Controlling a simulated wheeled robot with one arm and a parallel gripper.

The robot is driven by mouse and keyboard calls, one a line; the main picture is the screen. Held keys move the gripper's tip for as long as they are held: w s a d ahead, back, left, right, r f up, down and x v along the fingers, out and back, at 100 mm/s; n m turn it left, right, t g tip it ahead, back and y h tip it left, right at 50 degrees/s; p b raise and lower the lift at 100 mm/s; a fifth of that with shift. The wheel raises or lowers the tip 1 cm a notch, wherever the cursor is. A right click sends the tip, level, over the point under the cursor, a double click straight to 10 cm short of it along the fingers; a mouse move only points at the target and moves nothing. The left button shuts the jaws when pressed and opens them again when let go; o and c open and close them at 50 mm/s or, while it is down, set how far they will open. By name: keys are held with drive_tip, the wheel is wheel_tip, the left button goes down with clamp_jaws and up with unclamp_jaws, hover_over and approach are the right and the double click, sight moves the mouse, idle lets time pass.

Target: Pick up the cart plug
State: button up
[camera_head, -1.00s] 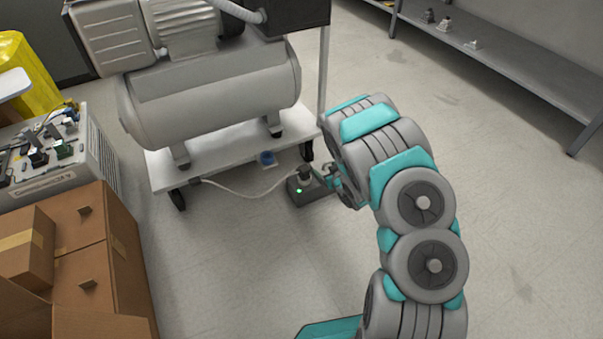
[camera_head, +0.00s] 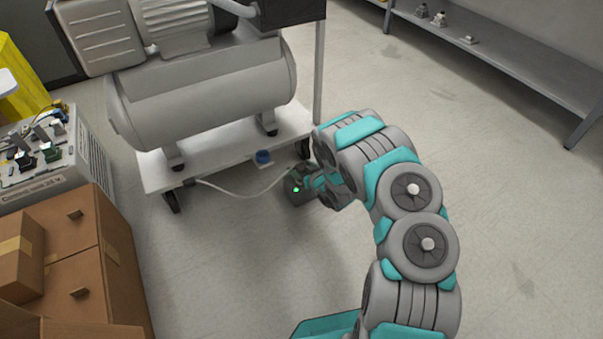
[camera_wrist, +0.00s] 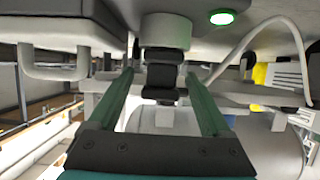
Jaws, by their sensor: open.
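The cart plug (camera_wrist: 163,72) is a dark, stepped piece seated on a round grey base in the wrist view. My gripper (camera_wrist: 159,80) is open, with one green finger on each side of the plug. A gap shows between the plug and each finger. In the head view my gripper (camera_head: 311,182) is low at the small dark box (camera_head: 297,194) with the green light, on the floor beside the cart. My gripper and arm hide part of the box, and the plug is hard to make out there.
The white cart (camera_head: 215,165) with the grey compressor tank (camera_head: 205,95) stands close behind the box. A pale cable (camera_head: 240,192) runs from the cart to the box. Cardboard boxes (camera_head: 75,240) stand at left, a grey shelf (camera_head: 500,55) at right. The floor between is clear.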

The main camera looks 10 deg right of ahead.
drive_tip(key=shift+x, duration=1.25)
clamp_jaws()
